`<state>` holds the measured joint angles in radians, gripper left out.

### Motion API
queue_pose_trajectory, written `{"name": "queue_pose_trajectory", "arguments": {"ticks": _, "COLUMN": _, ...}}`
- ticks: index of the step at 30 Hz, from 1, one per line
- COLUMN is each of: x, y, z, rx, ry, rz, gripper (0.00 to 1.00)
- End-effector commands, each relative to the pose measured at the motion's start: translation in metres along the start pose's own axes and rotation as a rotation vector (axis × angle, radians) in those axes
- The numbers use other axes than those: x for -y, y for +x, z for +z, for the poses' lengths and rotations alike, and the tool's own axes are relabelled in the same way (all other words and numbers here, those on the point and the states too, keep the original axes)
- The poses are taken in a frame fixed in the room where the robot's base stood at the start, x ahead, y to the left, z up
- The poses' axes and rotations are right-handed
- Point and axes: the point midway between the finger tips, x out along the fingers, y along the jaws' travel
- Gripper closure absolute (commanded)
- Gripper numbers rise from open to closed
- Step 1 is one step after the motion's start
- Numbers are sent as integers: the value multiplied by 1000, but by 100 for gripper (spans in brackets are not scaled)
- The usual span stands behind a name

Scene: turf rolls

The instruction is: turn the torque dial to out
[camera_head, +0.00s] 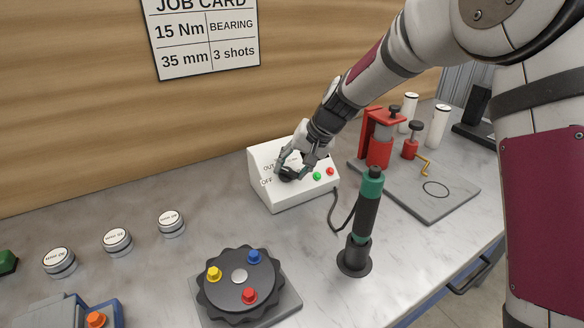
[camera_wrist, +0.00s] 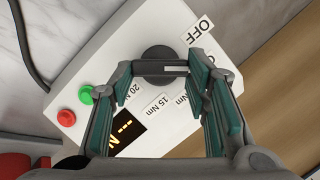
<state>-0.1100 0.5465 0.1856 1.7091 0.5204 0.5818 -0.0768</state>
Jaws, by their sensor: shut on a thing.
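The torque dial (camera_wrist: 155,58) is a black round knob on a white control box (camera_head: 300,195). In the wrist view its white pointer line points right, toward a label mostly hidden behind my finger; only an "O" shows. The OFF label (camera_wrist: 201,30) lies above the pointer, and the 15 Nm (camera_wrist: 160,104) and 20 Nm labels are below the dial. My gripper (camera_wrist: 164,75) is shut on the dial, one finger on each side. In the head view my gripper (camera_head: 290,170) covers much of the dial.
The box has a green button (camera_wrist: 85,94), a red button (camera_wrist: 66,118) and a display (camera_wrist: 128,128) showing dashes. A green-black screwdriver (camera_head: 368,210) stands in a holder in front. A rotary fixture (camera_head: 240,290) is at front left; a red press (camera_head: 380,140) is at right.

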Motion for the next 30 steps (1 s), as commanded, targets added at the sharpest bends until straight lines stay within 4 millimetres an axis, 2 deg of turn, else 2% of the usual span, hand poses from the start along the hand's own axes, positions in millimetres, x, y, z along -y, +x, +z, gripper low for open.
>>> {"name": "queue_pose_trajectory", "arguments": {"ticks": 17, "x": -1, "y": 0, "z": 0, "rx": -1, "ry": 39, "rz": -13, "gripper": 85}}
{"name": "queue_pose_trajectory", "arguments": {"ticks": 18, "x": -1, "y": 0, "z": 0, "rx": -1, "ry": 39, "rz": -13, "gripper": 55}}
{"name": "queue_pose_trajectory", "arguments": {"ticks": 21, "x": -1, "y": 0, "z": 0, "rx": -1, "ry": 39, "rz": -13, "gripper": 37}}
{"name": "queue_pose_trajectory", "arguments": {"ticks": 30, "x": -1, "y": -1, "z": 0, "rx": -1, "ry": 38, "rz": -13, "gripper": 37}}
